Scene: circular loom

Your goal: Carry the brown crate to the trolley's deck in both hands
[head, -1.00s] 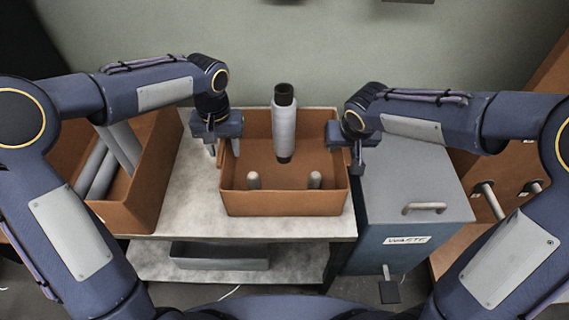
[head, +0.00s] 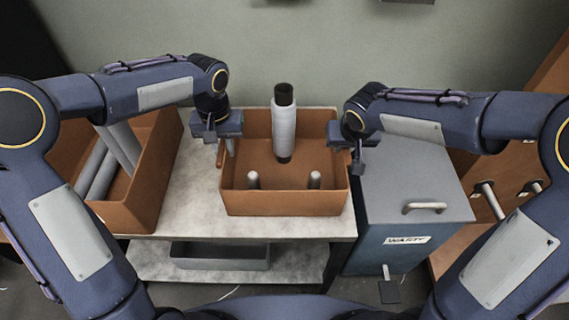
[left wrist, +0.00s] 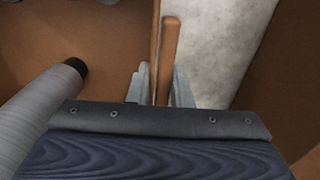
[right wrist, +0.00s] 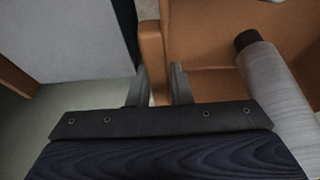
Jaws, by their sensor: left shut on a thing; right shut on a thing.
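The brown crate (head: 285,203) stands on a pale-topped surface (head: 190,200), level. One tall roll with a dark end (head: 284,130) and two short pale pegs show in it. My left gripper (head: 227,150) is shut on the crate's left side; the left wrist view shows its fingers on either side of the wall and a brown grip bar (left wrist: 168,50). My right gripper (head: 357,163) is shut on the right side, its fingers astride the brown wall (right wrist: 152,60). I cannot tell a trolley deck apart from this surface.
A second brown bin (head: 130,215) with pale rolls stands at the left. A blue-grey waste bin (head: 410,190) stands close at the right. A grey tray (head: 220,257) sits on the lower shelf. A brown panel with pegs is at far right.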

